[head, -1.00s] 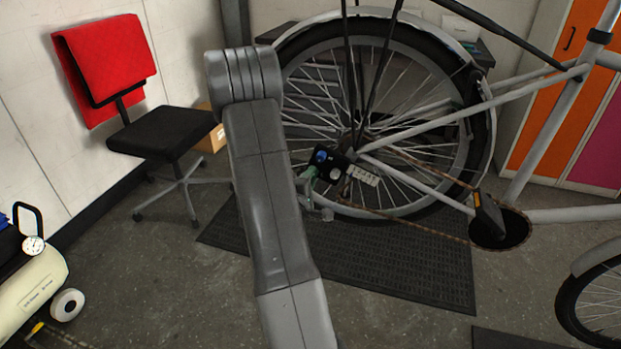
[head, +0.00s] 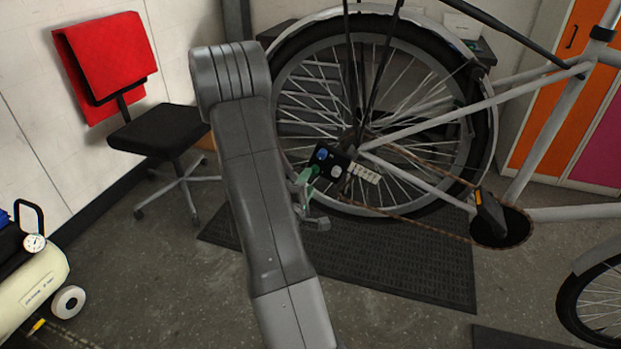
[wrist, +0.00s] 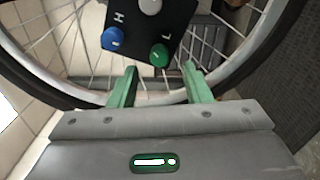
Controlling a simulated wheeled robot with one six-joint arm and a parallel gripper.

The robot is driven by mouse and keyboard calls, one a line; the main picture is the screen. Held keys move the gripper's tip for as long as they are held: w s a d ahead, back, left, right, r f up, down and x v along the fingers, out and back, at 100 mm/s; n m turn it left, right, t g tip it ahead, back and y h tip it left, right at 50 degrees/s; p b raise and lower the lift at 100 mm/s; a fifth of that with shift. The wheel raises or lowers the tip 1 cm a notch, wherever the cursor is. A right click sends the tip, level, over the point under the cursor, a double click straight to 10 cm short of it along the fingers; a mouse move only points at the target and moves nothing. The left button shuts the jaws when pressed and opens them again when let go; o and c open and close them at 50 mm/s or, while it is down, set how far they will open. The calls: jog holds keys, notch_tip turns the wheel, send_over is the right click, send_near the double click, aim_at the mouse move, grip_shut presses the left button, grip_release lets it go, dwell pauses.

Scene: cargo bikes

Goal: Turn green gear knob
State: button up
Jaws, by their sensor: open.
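The green gear knob (wrist: 160,54) is on a black panel (wrist: 146,24) by the bike's rear wheel, under the letter L. A blue knob (wrist: 113,39) sits to its left by the letter H, and a pale knob (wrist: 151,5) is at the top edge. My gripper (wrist: 160,78) is open, its two green fingers pointing at the panel. The green knob shows between and just beyond the fingertips, apart from both. In the head view, the panel (head: 327,160) shows its blue and pale knobs, and my gripper (head: 308,185) is at its lower left. The green knob is hard to make out there.
The bike's rear wheel (head: 290,110) stands behind the panel, with a chain (head: 415,213) and crank to the right. A dark mat (head: 400,265) lies below. A red-and-black chair (head: 165,135) and a compressor (head: 40,285) are at the left.

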aim_at(313, 173)
jog(key=v, duration=0.9)
jog(key=shift+s+a, duration=0.15)
jog(key=shift+s, duration=0.2)
jog(key=shift+w, duration=0.1)
jog(key=x, duration=1.3)
jog(key=shift+w, duration=0.3)
